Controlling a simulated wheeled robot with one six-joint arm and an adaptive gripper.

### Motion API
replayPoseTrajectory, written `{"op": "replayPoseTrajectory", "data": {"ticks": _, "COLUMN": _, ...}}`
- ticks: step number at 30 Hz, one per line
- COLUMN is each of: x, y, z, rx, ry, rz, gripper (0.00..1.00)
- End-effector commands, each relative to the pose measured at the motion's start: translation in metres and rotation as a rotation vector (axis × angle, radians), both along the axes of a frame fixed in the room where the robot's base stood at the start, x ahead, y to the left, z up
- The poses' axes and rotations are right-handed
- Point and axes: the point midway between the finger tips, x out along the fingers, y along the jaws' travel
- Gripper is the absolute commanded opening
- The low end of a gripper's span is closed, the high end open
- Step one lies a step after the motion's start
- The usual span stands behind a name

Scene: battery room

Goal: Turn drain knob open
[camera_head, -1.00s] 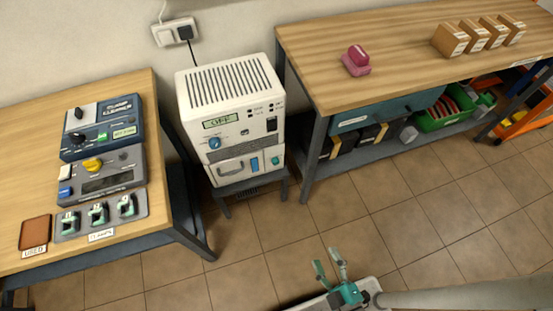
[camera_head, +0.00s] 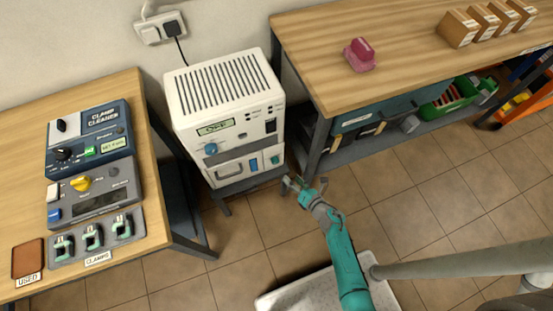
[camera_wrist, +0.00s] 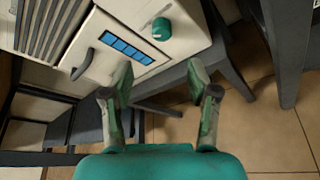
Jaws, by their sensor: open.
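The white machine (camera_head: 226,105) stands on a low grey stand between the two benches. A green knob (camera_wrist: 161,29) sits on its lower front, beside a blue panel (camera_wrist: 127,48); the knob also shows in the head view (camera_head: 275,160). A blue knob (camera_head: 210,149) is higher up, below the display (camera_head: 214,128). I cannot read which knob is the drain knob. My gripper (camera_head: 299,187) is open and empty, low and to the right of the machine's front. In the wrist view its fingers (camera_wrist: 158,82) are apart from the green knob, which lies beyond them.
The right bench leg (camera_head: 317,152) is close to my gripper. The left bench (camera_head: 136,180) carries a clamp cleaner (camera_head: 90,138), a grey device with a yellow knob (camera_head: 95,190) and several clamps. The stand's frame (camera_wrist: 170,80) lies below the machine. Tiled floor in front is clear.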

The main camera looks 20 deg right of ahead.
Motion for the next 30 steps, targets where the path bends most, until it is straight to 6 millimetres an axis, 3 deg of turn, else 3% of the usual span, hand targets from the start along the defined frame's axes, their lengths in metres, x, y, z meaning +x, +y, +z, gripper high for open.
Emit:
{"op": "replayPoseTrajectory", "data": {"ticks": 8, "x": 0.020, "y": 0.002, "z": -0.007, "rx": -0.031, "ry": -0.002, "rz": 0.019, "gripper": 0.60}}
{"op": "replayPoseTrajectory", "data": {"ticks": 21, "x": 0.081, "y": 0.018, "z": -0.026, "rx": -0.027, "ry": -0.001, "rz": 0.018, "gripper": 0.60}}
{"op": "replayPoseTrajectory", "data": {"ticks": 30, "x": 0.102, "y": 0.023, "z": -0.034, "rx": -0.028, "ry": 0.000, "rz": 0.018, "gripper": 0.60}}
